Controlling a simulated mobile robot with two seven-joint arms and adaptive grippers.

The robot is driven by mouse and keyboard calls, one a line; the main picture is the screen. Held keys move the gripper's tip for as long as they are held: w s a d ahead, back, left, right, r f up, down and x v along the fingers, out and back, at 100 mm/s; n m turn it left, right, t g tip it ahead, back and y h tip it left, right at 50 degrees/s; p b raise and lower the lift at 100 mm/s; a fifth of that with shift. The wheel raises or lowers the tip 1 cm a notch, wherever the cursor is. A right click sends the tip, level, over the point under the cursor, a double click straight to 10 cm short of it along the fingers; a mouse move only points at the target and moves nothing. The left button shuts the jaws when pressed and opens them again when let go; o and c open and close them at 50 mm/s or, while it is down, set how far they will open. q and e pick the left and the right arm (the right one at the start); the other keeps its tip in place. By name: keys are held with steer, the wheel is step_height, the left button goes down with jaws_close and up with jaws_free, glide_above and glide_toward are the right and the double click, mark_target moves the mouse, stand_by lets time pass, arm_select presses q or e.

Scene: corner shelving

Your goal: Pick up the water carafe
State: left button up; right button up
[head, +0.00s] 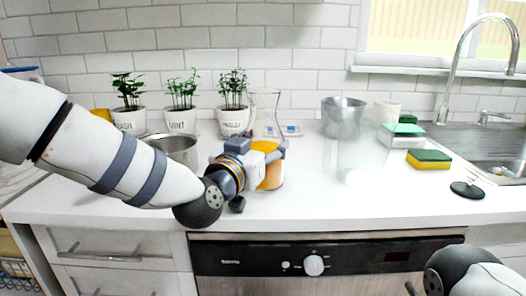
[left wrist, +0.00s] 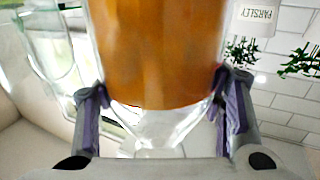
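A glass carafe (head: 270,176) with orange contents, a narrow waist and a flared clear top stands on the counter left of centre in the head view. The carafe (left wrist: 160,50) fills the middle of the left wrist view, where the picture is upside down. My left gripper (head: 265,158) is at the carafe's upper body in the head view. In the left wrist view, my left gripper (left wrist: 160,90) has one finger pad against each side of the glass. The carafe's near side is partly hidden by the gripper. My right gripper is not in view.
Three potted herbs (head: 181,121) line the wall. A metal pot (head: 175,148) stands left of the carafe. A clear glass vessel (head: 352,155) and a grey metal container (head: 340,117) stand to the right. Sponges (head: 429,160) lie near the sink (head: 490,150).

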mark_target(277, 99)
arm_select(q)
steer(key=c, duration=0.9)
steer(key=shift+r, duration=0.15)
jaws_close()
steer(key=shift+r, duration=0.45)
step_height(277, 99, up, 3)
steer(key=shift+s+d+r+p, duration=0.1)
steer(key=shift+s+p, duration=0.05)
steer(key=shift+p, duration=0.2)
steer(key=s+r, duration=0.2)
steer(key=s+d+r+p, duration=0.1)
steer(key=s+r, duration=0.1)
steer(key=r, duration=0.1)
steer(key=shift+s+d+r, duration=0.15)
steer(key=shift+s+r, duration=0.1)
steer(key=s+d+r+p, duration=0.2)
steer(key=s+r, duration=0.1)
steer(key=s, duration=0.5)
steer(key=shift+s+d+r, duration=0.25)
steer(key=shift+d, duration=0.05)
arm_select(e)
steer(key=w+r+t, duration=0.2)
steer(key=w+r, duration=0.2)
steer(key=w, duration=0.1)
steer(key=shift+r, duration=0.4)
